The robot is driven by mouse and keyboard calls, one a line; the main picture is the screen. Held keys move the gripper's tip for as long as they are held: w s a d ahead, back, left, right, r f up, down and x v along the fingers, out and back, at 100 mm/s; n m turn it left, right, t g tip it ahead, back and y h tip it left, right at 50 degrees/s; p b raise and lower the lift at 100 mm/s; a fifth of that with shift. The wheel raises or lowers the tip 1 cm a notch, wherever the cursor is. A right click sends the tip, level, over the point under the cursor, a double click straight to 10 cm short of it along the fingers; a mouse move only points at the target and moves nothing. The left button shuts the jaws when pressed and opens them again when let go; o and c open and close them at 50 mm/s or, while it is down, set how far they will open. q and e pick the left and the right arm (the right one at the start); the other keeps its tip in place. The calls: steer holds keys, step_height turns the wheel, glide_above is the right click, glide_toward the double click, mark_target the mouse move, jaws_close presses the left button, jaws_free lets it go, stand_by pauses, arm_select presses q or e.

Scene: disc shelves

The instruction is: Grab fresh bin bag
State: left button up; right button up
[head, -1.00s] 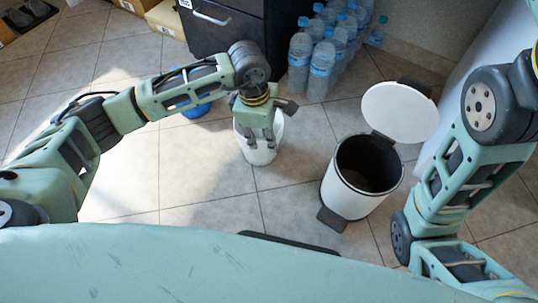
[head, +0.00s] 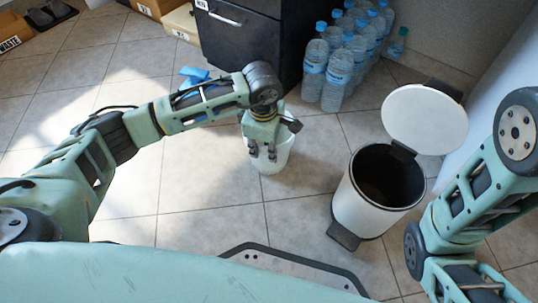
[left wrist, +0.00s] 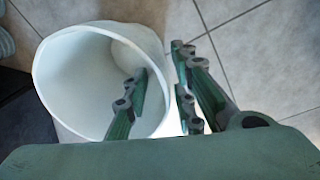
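A white, thin-walled, open-topped bin bag (head: 277,163) stands on the tiled floor in the head view, shaped like a bucket. Its slightly uneven rim and hollow inside fill the left of the left wrist view (left wrist: 62,85). My left gripper (head: 262,154) points down at its near left rim. In the left wrist view the fingers (left wrist: 163,90) straddle the bag's wall, one inside and one outside. They are apart, with gaps beside the wall, so the gripper is open. My right arm is at the right of the head view; its gripper is out of view.
A white pedal bin (head: 365,205) with its lid (head: 424,118) raised stands right of the bag, dark inside. Several water bottles (head: 338,72) stand behind, beside a black cabinet (head: 240,40). A blue item (head: 195,76) lies behind my left arm.

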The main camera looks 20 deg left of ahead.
arm_select(q)
steer(key=shift+r, duration=0.1)
steer(key=shift+c, duration=0.4)
jaws_close()
